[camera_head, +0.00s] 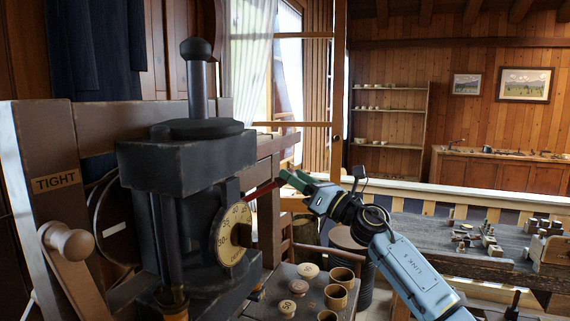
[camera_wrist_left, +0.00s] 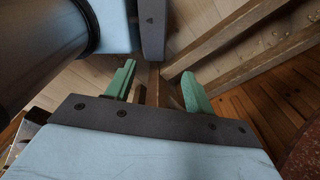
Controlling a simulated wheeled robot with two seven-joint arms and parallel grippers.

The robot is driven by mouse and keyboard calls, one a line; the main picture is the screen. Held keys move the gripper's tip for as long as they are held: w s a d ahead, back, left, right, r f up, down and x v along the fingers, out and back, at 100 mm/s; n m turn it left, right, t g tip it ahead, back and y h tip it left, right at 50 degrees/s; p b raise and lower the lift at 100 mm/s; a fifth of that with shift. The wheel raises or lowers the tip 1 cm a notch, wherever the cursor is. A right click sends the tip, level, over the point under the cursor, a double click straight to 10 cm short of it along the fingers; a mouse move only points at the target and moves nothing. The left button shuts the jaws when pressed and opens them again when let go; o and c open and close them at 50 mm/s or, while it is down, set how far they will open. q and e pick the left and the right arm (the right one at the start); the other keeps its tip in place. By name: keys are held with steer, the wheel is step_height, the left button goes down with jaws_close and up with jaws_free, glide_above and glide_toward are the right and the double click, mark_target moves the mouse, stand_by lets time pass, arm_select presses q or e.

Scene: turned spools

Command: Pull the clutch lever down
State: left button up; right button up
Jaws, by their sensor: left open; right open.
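A dark machine head (camera_head: 185,160) with a numbered dial (camera_head: 233,235) stands at the left in the head view. A thin red lever (camera_head: 262,190) sticks out from behind it, rising to the right; no label shows whether it is the clutch lever. My right gripper (camera_head: 292,181), with green fingers, is at this lever's outer end; I cannot tell whether they touch. It is open. My left gripper (camera_wrist_left: 157,88) shows in the left wrist view with its green fingers apart and nothing between them. It is not visible in the head view.
A black-knobbed post (camera_head: 196,85) rises from the machine head. A wooden-knobbed handle (camera_head: 68,242) is below a "TIGHT" label (camera_head: 56,182). Spools and cups stand on a small table (camera_head: 270,292). A workbench (camera_head: 430,240) is at right. Wooden beams (camera_wrist_left: 235,30) cross below my left gripper.

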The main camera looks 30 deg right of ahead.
mark_target(263, 190)
steer(key=x, duration=0.3)
steer(key=shift+w+a+p, duration=0.15)
steer(key=shift+w+p, duration=0.15)
steer(key=shift+w, duration=0.15)
steer(key=shift+a+r, duration=0.1)
steer(key=shift+c, duration=0.5)
arm_select(q)
steer(key=shift+w+r, duration=0.5)
steer(key=shift+w, duration=0.35)
arm_select(e)
jaws_close()
